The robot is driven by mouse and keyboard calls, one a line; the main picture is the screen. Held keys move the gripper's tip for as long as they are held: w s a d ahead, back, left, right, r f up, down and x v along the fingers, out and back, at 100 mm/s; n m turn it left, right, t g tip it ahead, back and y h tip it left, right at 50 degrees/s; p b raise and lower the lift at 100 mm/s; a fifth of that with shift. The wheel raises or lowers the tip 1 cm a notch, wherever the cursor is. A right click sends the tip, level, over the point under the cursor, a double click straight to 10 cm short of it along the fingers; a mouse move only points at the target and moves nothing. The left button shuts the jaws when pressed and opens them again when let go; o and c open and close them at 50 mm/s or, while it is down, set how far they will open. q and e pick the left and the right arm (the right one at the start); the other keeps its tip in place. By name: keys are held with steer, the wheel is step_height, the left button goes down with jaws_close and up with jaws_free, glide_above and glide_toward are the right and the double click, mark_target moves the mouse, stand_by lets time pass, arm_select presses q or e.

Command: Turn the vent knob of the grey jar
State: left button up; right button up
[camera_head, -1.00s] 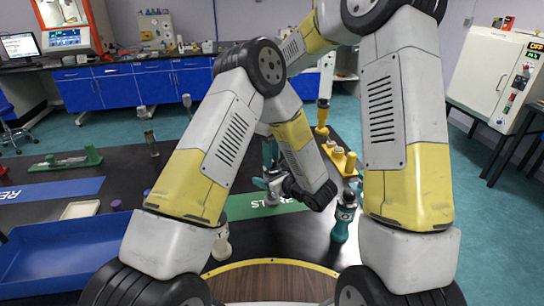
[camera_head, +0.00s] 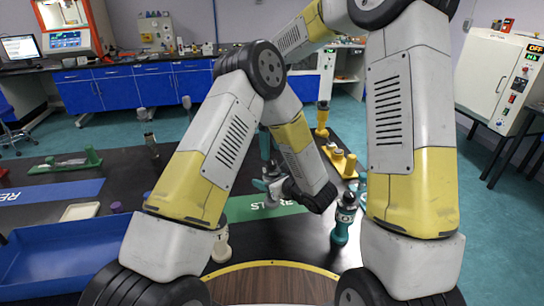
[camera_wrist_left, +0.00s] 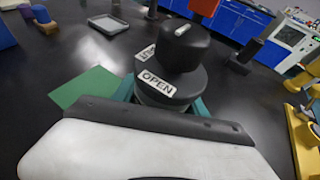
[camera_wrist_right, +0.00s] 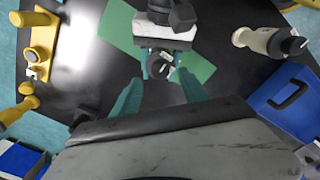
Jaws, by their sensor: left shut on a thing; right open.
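The jar's dark vent knob (camera_wrist_left: 180,45) stands upright in the left wrist view, above a dark collar (camera_wrist_left: 170,88) with a white OPEN label and a second label. My left gripper (camera_head: 272,188) is shut, its teal fingers at either side of the collar; the jar's body is mostly hidden. The knob also shows in the right wrist view (camera_wrist_right: 159,66), between the left gripper's fingers. My right gripper (camera_wrist_right: 160,95) is open and empty; it faces the knob and is apart from it. In the head view my arms cover much of this area.
The jar is over a green mat (camera_head: 240,208) on the black table. A yellow stand (camera_head: 342,160) is behind. A blue tray (camera_head: 60,258) lies at left.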

mark_target(272, 161)
step_height(272, 161, up, 8)
steer(key=shift+f, duration=0.15)
stand_by(0.3)
arm_select(q)
steer(key=o, duration=1.6)
